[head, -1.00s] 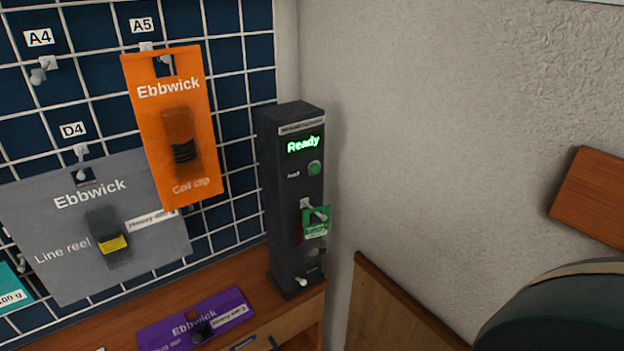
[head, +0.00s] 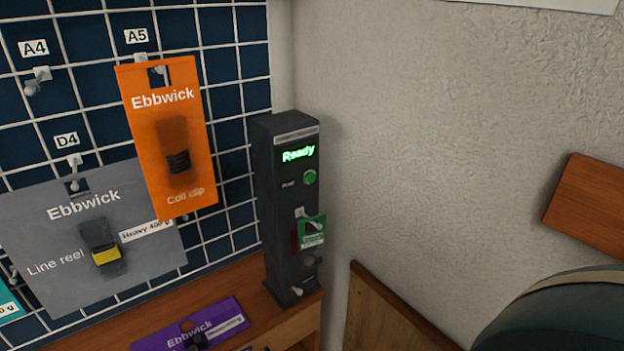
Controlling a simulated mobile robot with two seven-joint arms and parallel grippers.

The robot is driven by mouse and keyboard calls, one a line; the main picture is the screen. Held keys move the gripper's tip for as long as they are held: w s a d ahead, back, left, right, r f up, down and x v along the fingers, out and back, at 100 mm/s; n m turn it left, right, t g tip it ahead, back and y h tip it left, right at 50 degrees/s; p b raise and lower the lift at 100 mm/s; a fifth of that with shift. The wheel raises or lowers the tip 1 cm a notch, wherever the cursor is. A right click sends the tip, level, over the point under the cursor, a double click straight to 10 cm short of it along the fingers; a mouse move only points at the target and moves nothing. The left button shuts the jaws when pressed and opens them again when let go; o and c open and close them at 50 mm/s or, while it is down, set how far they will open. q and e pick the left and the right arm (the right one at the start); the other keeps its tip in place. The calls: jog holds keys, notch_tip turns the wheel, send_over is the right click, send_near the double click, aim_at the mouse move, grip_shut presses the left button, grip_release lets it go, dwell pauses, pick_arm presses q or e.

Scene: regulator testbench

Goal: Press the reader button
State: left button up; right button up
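The reader (head: 285,212) is a tall dark grey box standing upright on the wooden bench in the corner by the wall. Its screen (head: 298,154) shows "Ready" in green letters. A round green button (head: 309,178) sits below the screen on the front face, with a small label beside it too small to read. A green card or tag (head: 312,232) hangs lower on the front. Nothing touches the button. Neither of my grippers is in view.
An orange "Coil clip" card (head: 187,201) and a grey "Line reel" card (head: 40,235) hang on the wire grid left of the reader. A purple card (head: 160,338) lies on the bench (head: 232,285). A dark rounded object (head: 560,315) fills the lower right corner.

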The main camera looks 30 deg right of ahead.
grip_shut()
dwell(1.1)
